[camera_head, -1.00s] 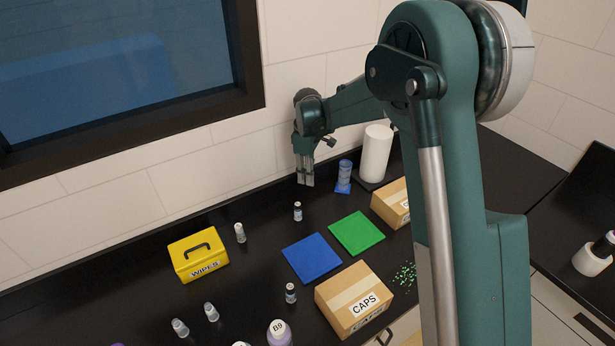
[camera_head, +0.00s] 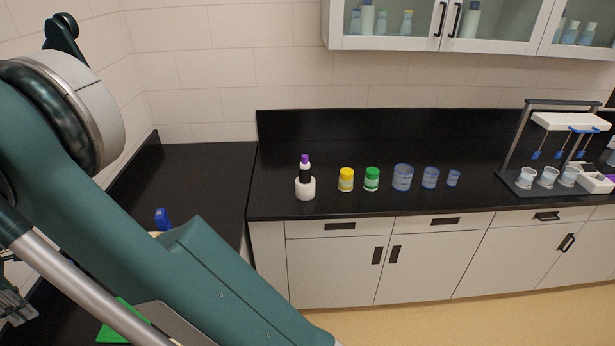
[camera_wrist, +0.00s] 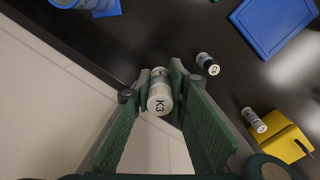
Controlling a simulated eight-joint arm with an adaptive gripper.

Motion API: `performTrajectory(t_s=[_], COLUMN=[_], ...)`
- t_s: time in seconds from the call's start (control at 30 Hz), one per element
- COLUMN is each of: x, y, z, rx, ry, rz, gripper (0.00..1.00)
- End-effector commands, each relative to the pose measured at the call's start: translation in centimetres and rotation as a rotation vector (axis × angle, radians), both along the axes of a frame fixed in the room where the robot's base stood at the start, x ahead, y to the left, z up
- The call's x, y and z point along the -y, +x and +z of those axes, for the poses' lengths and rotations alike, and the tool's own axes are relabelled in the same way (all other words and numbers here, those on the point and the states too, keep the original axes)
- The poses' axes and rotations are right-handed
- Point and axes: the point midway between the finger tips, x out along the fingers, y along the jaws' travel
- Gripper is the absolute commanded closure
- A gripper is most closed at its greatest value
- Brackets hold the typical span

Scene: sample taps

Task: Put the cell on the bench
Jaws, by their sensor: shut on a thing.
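My gripper (camera_wrist: 160,92) is shut on a small white-capped vial marked K3 (camera_wrist: 159,103), held between the fingertips in the wrist view. In the head view, part of my gripper (camera_head: 15,305) shows at the lower left edge, and the held vial cannot be made out there. The black bench runs along the left wall (camera_head: 195,190) and across the back (camera_head: 420,207). No object is labelled as a cell, so I cannot tell whether the held vial is it.
The wrist view shows a dark vial (camera_wrist: 207,64), another vial (camera_wrist: 254,121), a yellow box (camera_wrist: 287,142) and a blue mat (camera_wrist: 275,22). On the back bench stand a purple-capped vial in a white base (camera_head: 305,188), yellow (camera_head: 346,181) and green (camera_head: 371,180) jars, blue beakers and a rack (camera_head: 540,185).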

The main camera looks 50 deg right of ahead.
Motion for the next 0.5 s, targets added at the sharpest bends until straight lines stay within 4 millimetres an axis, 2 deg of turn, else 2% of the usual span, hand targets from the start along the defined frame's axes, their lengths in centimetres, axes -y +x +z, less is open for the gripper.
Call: performTrajectory(t_s=[0.2,0.37,0.5], x=[0.0,3.1,6.3], y=[0.0,1.4,2.7], z=[3.7,3.4,3.4], rx=[0.0,0.0,0.0], ry=[0.0,0.0,0.0], rz=[0.0,-0.024,-0.05], gripper=[0.95,0.95,0.95])
